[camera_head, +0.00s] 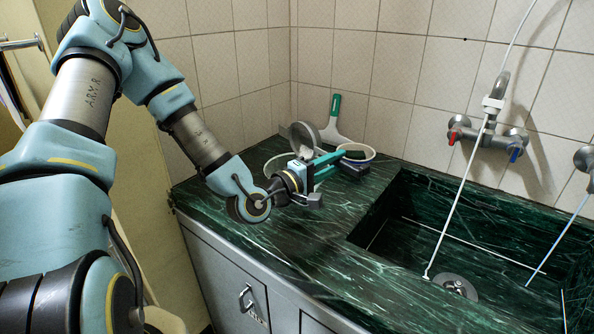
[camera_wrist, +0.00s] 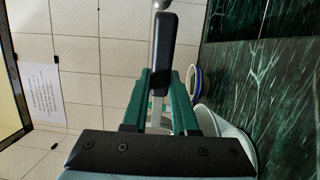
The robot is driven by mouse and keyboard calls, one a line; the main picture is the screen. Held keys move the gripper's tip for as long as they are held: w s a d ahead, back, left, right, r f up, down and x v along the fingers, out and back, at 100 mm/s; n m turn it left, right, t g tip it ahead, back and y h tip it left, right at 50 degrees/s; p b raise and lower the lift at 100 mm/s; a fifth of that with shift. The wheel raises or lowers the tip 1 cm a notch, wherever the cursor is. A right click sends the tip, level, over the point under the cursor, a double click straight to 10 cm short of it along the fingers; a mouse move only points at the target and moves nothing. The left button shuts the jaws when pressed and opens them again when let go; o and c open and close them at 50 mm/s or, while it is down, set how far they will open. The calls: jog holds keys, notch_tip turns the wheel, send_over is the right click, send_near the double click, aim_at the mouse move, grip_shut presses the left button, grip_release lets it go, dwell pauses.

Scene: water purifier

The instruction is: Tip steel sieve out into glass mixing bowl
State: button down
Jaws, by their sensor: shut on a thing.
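The steel sieve (camera_head: 303,138) is a round grey basket, turned steeply on its side above the counter at the back left. My gripper (camera_head: 340,161) is shut on its dark handle, which also shows between my teal fingers in the wrist view (camera_wrist: 161,50). The glass mixing bowl (camera_head: 276,165) stands on the counter, partly hidden behind my gripper. The sieve appears over or close to the bowl's rim; the exact gap is unclear. The bowl also seems to show at the lower right of the wrist view (camera_wrist: 228,130). What the sieve holds cannot be made out.
A white bowl with a blue rim (camera_head: 367,151) stands close to the right of my gripper. A green-handled squeegee (camera_head: 334,118) leans on the tiled wall behind. The sink (camera_head: 420,235) opens to the right. The front of the green counter (camera_head: 290,240) is clear.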

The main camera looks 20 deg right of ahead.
jog(key=shift+s+a+f+t+h+b, duration=0.1)
jog(key=shift+a+f+t+h+b, duration=0.15)
jog(key=shift+h+b, duration=0.9)
jog(key=shift+s+a+t+h+b, duration=0.15)
jog(key=shift+a+h+b, duration=0.15)
jog(key=shift+b, duration=1.8)
jog(key=shift+a+f+t+h+b, duration=0.3)
jog(key=shift+h+b, duration=0.35)
jog(key=shift+b, duration=0.95)
